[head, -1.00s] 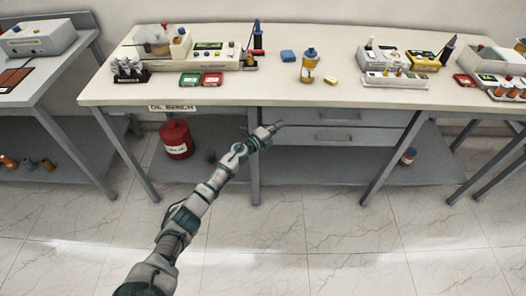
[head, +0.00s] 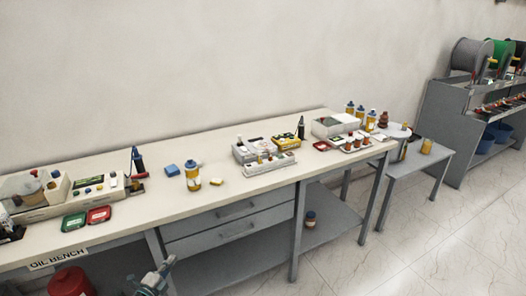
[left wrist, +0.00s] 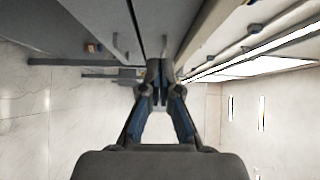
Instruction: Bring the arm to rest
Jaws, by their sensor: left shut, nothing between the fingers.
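My left gripper (head: 153,281) shows at the bottom edge of the head view, in front of the bench (head: 340,167) and below its top. Most of my left arm is out of the frame. In the left wrist view my left gripper (left wrist: 158,92) has its fingers together with nothing between them. The underside and front of a bench (left wrist: 95,25) lie close above it in that picture. My right gripper is in neither view.
A red canister (head: 72,282) stands below. A small side table (head: 424,160) and spool rack (head: 470,110) stand right. Floor at right is clear.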

